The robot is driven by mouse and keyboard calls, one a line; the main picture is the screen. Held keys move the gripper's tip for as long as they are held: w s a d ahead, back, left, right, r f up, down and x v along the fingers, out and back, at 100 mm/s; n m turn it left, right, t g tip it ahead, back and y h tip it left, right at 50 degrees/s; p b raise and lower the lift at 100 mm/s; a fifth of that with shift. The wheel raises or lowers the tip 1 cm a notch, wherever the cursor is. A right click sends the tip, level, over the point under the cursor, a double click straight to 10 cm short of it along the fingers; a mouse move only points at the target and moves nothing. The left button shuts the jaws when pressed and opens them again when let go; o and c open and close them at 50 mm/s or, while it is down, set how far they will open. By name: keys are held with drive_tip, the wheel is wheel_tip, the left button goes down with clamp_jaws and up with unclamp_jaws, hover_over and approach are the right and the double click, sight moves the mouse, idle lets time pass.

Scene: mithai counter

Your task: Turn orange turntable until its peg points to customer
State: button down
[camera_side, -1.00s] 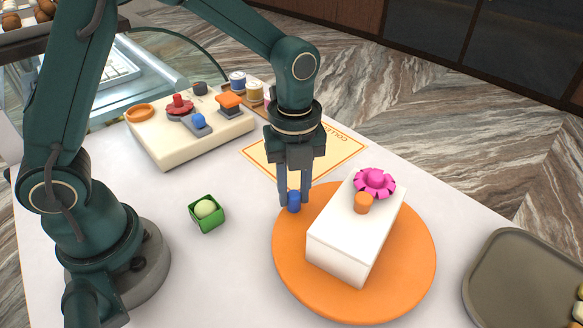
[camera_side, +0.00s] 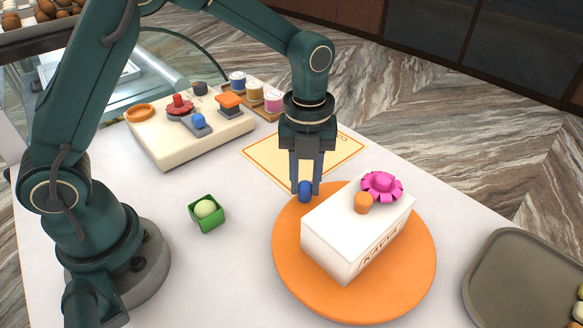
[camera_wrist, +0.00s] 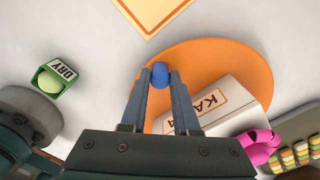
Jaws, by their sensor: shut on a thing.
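The orange turntable (camera_side: 290,262) lies on the white counter and carries a white box (camera_side: 335,234). The blue peg (camera_side: 305,191) stands near the turntable's far rim. My gripper (camera_side: 305,187) points down at it, shut on the peg. In the wrist view the blue peg (camera_wrist: 160,75) sits between the fingertips, and the orange turntable (camera_wrist: 235,65) extends to the right.
A paper with an orange border (camera_side: 270,160) lies behind the turntable. A green box with a pale ball (camera_side: 207,213) stands at left. A cream block with knobs and switches (camera_side: 165,150) is at the back left. A grey tray (camera_side: 520,262) is at right.

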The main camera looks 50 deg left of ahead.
drive_tip(key=c, duration=0.7)
unclamp_jaws()
drive_tip(key=shift+o, duration=0.2)
drive_tip(key=shift+r, duration=2.6)
